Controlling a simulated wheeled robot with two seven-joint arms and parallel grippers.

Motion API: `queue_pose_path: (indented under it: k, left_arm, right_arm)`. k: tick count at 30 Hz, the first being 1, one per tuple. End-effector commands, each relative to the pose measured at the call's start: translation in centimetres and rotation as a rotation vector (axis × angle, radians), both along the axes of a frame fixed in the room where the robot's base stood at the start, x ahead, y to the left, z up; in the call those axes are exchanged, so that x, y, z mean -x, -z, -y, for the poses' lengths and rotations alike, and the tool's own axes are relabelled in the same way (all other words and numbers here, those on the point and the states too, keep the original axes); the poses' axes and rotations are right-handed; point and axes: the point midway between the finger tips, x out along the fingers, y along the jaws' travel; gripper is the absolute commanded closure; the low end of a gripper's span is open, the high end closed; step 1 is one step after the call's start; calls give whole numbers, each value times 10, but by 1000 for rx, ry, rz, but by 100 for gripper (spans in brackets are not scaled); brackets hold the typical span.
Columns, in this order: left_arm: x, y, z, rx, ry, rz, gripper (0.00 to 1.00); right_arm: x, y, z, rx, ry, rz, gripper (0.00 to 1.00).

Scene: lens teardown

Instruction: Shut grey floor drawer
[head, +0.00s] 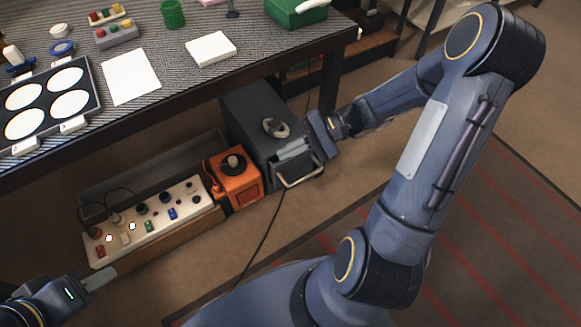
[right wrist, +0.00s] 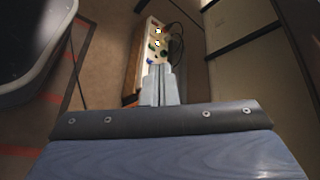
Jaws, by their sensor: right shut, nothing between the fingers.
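The grey floor cabinet (head: 250,108) stands on the floor under the front edge of the table. Its drawer has a pale metal bar handle (head: 302,178) facing the room. My right gripper (head: 281,154) is shut and empty, at the drawer end just above the handle. Its fingers hide part of the drawer front, so I cannot tell how far the drawer stands out or whether they touch it. In the right wrist view the shut fingers (right wrist: 160,84) show with nothing between them. My left gripper (head: 100,280) is at the lower left; its jaw opening is unclear.
An orange box (head: 234,181) stands left of the cabinet. Left of it is a white control panel (head: 150,218) with knobs, also in the right wrist view (right wrist: 145,55). A ring-shaped thing (head: 275,128) lies on the cabinet. A cable (head: 262,238) crosses the floor. The table (head: 185,92) overhangs.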

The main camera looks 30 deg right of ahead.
Motion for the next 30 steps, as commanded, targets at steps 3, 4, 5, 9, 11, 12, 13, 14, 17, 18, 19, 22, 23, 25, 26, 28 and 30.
queue_pose_path:
  k: [3,4,5,9,11,12,13,14,17,18,19,22,23,25,26,28,30]
  left_arm:
    - [0,-6,0,0,0,0,64]
    - [0,-7,0,0,0,0,64]
    - [0,-8,0,0,0,0,64]
    - [0,-13,0,0,0,0,64]
    - [0,-15,0,0,0,0,64]
    - [0,-17,0,0,0,0,64]
    - [0,-18,0,0,0,0,64]
    - [0,-19,0,0,0,0,64]
    - [0,-21,0,0,0,0,64]
    - [0,-22,0,0,0,0,64]
    - [0,-22,0,0,0,0,64]
    - [0,-23,0,0,0,0,64]
    - [0,-24,0,0,0,0,64]
    - [0,-23,0,0,0,0,64]
    - [0,-23,0,0,0,0,64]
    - [0,-22,0,0,0,0,64]
    - [0,-19,0,0,0,0,64]
  right_arm:
    - [-25,47,21,-218,180,-96,100]
    - [-30,59,26,-270,231,-111,100]
    - [-35,72,32,-321,282,-127,100]
    - [-46,138,60,-550,550,-189,100]
    - [-45,170,70,-640,674,-209,100]
    - [-43,190,77,-696,759,-220,100]
    - [-40,205,81,-734,821,-227,100]
    - [-37,220,84,-770,883,-233,100]
    - [-24,264,92,-867,1071,-250,100]
    - [-18,279,93,-895,1135,-256,100]
    - [-14,288,94,-914,1177,-259,100]
    - [-4,312,94,-958,1286,-267,100]
    - [-1,317,94,-966,1306,-269,100]
    - [1,325,93,-977,1343,-271,100]
    - [1,326,93,-979,1349,-271,100]
    - [-2,329,93,-982,1358,-272,100]
    - [-11,329,92,-982,1356,-270,100]
